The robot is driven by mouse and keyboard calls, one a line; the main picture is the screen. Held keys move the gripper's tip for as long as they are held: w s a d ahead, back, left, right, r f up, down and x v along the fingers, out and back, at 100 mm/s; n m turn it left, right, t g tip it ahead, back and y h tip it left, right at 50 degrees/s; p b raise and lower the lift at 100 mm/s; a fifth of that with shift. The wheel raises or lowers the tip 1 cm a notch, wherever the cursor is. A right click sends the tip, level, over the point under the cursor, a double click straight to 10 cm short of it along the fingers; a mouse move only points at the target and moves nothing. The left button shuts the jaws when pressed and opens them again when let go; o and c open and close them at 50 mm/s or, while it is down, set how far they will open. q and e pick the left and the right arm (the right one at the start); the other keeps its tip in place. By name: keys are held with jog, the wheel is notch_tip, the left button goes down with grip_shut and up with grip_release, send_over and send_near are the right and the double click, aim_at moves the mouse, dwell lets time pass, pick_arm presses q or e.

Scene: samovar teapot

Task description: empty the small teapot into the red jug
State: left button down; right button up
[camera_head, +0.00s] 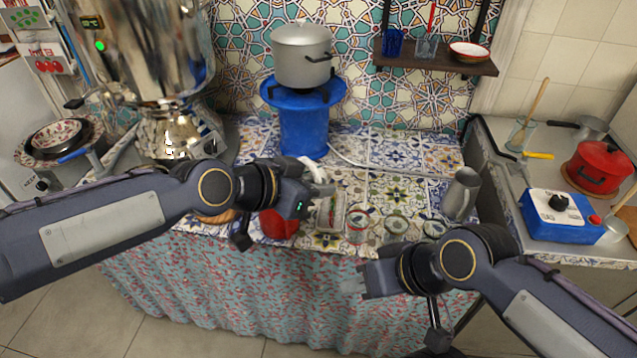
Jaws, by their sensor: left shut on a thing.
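My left gripper (322,188) is over the tiled counter, shut on a white thing (311,166) that looks like the small teapot. Most of it is hidden behind the gripper, so its tilt and spout cannot be made out. The red jug (279,224) stands near the counter's front edge, below and left of the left fingertips, partly covered by the gripper. My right gripper (354,281) is in front of the counter's front edge, away from the jug; its finger opening is not clear.
A glass (357,226), a small tray (331,214) and small saucers (397,224) stand right of the jug. A metal pitcher (461,194) is farther right. A large samovar (160,60) stands back left. A blue burner (303,125) carries a pot (301,55).

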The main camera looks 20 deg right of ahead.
aim_at(307, 161)
pick_arm(q)
jog(key=shift+n+g, duration=0.9)
jog(key=shift+w+a+r+p, duration=0.1)
jog(key=shift+w+r+p, duration=0.6)
jog(key=shift+p, duration=0.75)
jog(key=shift+w+r+p, duration=0.45)
jog(key=shift+r+p, duration=0.55)
jog(key=shift+p, duration=0.5)
jog(key=shift+w+a+r+p, duration=0.1)
jog(key=shift+w+r+p, duration=0.6)
jog(key=shift+p, duration=0.75)
jog(key=shift+n+g+h, duration=0.3)
jog(key=shift+n+g, duration=0.4)
jog(key=shift+g, duration=0.1)
jog(key=w+r+p, duration=0.1)
jog(key=p, duration=0.1)
jog(key=w+r+p, duration=0.2)
jog(key=shift+w+a+r+p, duration=0.15)
jog(key=shift+r+p, duration=0.1)
jog(key=shift+p, duration=0.15)
jog(key=w+a+r+n+g+h+p, duration=0.1)
jog(key=w+r+n+g+p, duration=0.2)
jog(key=w, duration=0.8)
jog(key=shift+w+r+n+g, duration=0.25)
jog(key=shift+r+n+g, duration=0.05)
jog(key=shift+n, duration=0.1)
